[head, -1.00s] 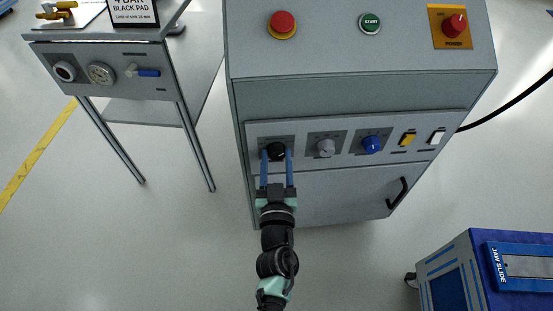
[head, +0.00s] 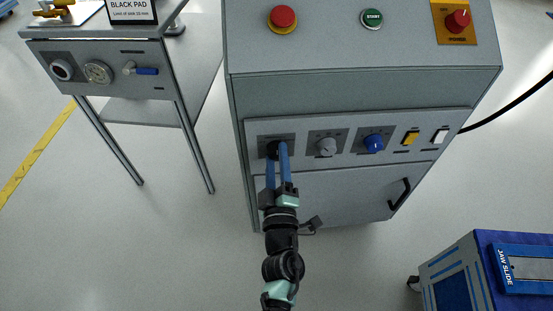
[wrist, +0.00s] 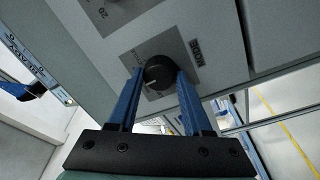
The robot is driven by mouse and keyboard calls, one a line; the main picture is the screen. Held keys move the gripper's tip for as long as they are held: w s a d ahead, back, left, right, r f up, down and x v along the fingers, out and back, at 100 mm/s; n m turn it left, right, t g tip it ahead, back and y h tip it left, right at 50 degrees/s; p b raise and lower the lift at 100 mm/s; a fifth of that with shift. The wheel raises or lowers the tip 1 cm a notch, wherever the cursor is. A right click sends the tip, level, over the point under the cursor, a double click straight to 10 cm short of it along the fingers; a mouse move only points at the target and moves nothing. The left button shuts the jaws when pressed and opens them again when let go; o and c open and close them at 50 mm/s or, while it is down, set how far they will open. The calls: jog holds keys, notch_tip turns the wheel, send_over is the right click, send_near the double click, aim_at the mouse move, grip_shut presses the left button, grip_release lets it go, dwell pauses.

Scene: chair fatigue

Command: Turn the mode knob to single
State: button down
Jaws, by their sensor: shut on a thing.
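The black mode knob (head: 272,148) is the leftmost knob on the grey cabinet's front panel. In the wrist view the knob (wrist: 160,72) sits on a dark plate with a "MODE" label beside it, and a pale pointer mark shows toward its lower left. The plate's position lettering is mostly too small or covered to read. My gripper (head: 277,150) has two long blue fingers, which reach up to the knob. In the wrist view the gripper (wrist: 160,82) is shut on the knob, one finger on each side.
A grey knob (head: 327,146), a blue knob (head: 373,143), a yellow switch (head: 410,138) and a white switch (head: 440,136) sit to the right. A door handle (head: 399,194) is below. A red button (head: 283,17) is above. A side table (head: 105,70) stands left; a blue cart (head: 450,270) stands lower right.

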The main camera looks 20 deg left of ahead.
jog(key=shift+n, duration=1.8)
jog(key=shift+c, duration=1.7)
grip_release()
jog(key=p+v, duration=0.2)
jog(key=v, duration=1.1)
jog(key=shift+d+f+n, duration=0.15)
jog(key=shift+n, duration=0.15)
jog(key=shift+w, duration=0.15)
